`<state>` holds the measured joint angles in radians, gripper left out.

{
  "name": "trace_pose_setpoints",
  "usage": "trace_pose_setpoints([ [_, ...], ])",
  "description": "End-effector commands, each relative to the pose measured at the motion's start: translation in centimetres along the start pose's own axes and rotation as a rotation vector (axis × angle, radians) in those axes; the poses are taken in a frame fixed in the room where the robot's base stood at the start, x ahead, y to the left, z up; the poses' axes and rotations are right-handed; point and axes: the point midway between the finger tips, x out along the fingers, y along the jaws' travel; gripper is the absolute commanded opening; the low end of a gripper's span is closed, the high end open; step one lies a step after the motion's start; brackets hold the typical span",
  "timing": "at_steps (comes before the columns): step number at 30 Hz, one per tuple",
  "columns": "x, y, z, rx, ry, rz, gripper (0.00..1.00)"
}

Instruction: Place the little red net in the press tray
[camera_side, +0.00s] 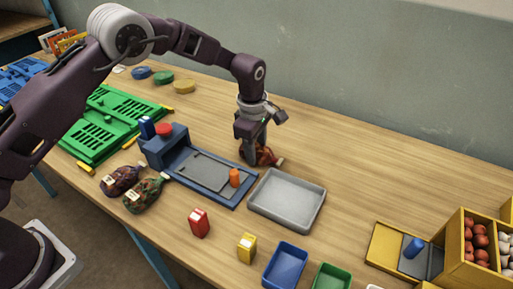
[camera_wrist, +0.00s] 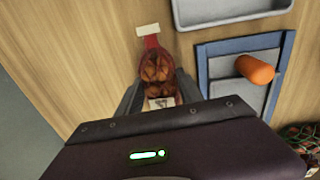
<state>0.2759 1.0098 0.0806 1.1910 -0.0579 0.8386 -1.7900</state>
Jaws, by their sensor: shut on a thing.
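The little red net (camera_side: 268,157) has a pale tag at its end and round brown-orange contents. In the side view it is low over the wood table, behind the grey tray and right of the blue press. My gripper (camera_side: 256,160) is shut on it, pointing down. In the wrist view the net (camera_wrist: 157,66) lies between the two fingers (camera_wrist: 160,92). I cannot tell whether it touches the table. The blue press (camera_side: 216,190) has a flat grey plate, a red button and an orange peg (camera_side: 235,177). The grey tray (camera_side: 287,200) beside it is empty.
A green slotted board (camera_side: 105,122) is further back. A red box (camera_side: 199,222), a yellow box (camera_side: 246,248) and blue and green bins (camera_side: 286,265) stand in front.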

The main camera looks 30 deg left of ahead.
Motion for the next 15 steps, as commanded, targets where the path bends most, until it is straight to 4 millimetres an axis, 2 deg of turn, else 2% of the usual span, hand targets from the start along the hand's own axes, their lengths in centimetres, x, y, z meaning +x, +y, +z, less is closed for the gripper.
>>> trace_pose_setpoints([
  [1, 0.16, -0.04, 0.01, 0.000, 0.000, -0.001, 0.00],
  [2, 0.17, -0.04, 0.00, 0.000, 0.000, -0.001, 0.47],
  [4, 0.15, -0.04, 0.00, 0.000, 0.000, -0.001, 0.61],
  [5, 0.14, -0.04, 0.00, 0.000, 0.000, -0.001, 0.65],
  [15, -0.31, 0.04, 0.01, 0.000, 0.000, 0.001, 0.65],
])
